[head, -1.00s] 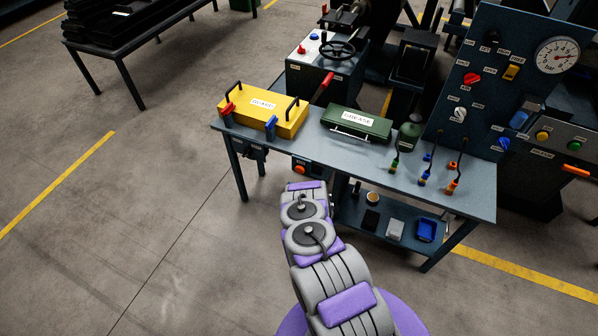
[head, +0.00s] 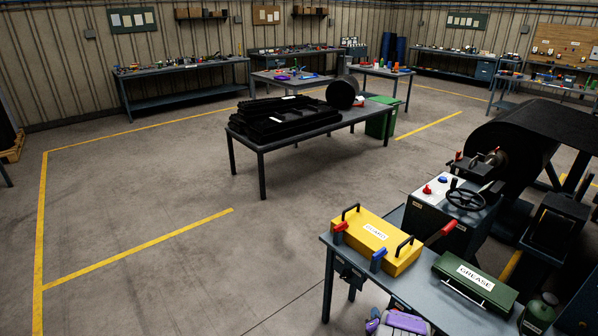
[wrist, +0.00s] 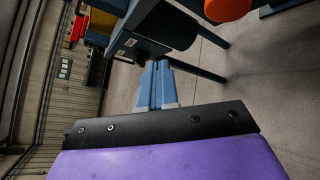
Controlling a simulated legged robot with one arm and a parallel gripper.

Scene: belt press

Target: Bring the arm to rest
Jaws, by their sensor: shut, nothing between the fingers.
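My arm (head: 400,322) shows only as a small purple and grey part at the bottom edge of the head view, in front of the workbench. My gripper (wrist: 160,68) shows in the wrist view as two blue-grey fingers pressed together, with nothing between them. Its fingertips point toward a dark box-like fitting and blue bench parts, and an orange round part (wrist: 228,8) is at the top. I cannot tell the exact gap to them. The gripper itself is out of the head view.
The workbench (head: 400,288) carries a yellow case (head: 376,240) and a green grease box (head: 475,281). A control box with a handwheel (head: 466,200) stands behind. A table with black trays (head: 262,146) is further back. Open floor (head: 160,270) lies to the left.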

